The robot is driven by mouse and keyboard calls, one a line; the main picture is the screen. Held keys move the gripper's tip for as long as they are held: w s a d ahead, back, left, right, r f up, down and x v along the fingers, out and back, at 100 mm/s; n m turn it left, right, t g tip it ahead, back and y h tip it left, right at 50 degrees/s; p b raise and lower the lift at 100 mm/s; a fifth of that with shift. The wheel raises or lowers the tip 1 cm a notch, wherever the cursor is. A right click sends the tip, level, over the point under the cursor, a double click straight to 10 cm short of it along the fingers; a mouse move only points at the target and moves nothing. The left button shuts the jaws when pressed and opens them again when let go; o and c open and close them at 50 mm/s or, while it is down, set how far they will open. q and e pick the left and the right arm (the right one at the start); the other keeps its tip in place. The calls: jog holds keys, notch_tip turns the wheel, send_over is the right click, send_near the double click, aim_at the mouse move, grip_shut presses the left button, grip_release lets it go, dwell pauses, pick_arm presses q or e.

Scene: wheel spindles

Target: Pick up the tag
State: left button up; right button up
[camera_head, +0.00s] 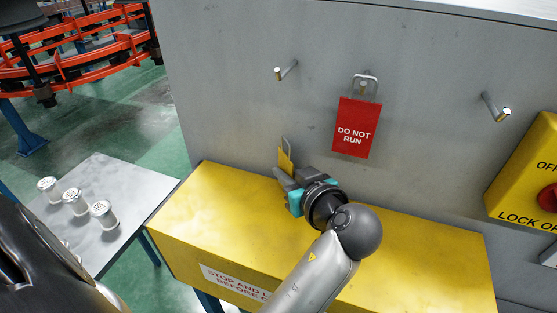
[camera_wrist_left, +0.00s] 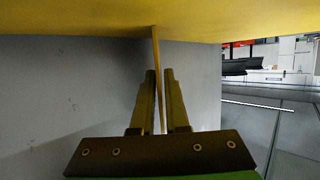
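A small yellow tag (camera_head: 285,159) with a grey wire loop on top stands upright at the back of the yellow box, close to the grey panel. My left gripper (camera_head: 283,178) reaches it from the front and partly hides its lower part. In the left wrist view the tag (camera_wrist_left: 156,55) is a thin edge-on strip passing between the two fingers (camera_wrist_left: 159,75), with a narrow gap beside it, so the gripper looks open around it. A red tag (camera_head: 357,127) reading "DO NOT RUN" hangs from the middle peg. My right gripper is not in view.
The grey panel (camera_head: 225,90) has bare pegs at left (camera_head: 286,71) and right (camera_head: 496,107). A yellow lockout box (camera_head: 530,175) with a red knob is at the right. A side table (camera_head: 120,175) at left holds several white-lidded jars. The yellow box (camera_head: 420,250) top is otherwise clear.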

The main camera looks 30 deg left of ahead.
pick_arm(q)
jog(key=shift+w+a+f, duration=0.1)
jog(key=shift+a, duration=0.1)
jog(key=shift+d, duration=0.1)
grip_shut()
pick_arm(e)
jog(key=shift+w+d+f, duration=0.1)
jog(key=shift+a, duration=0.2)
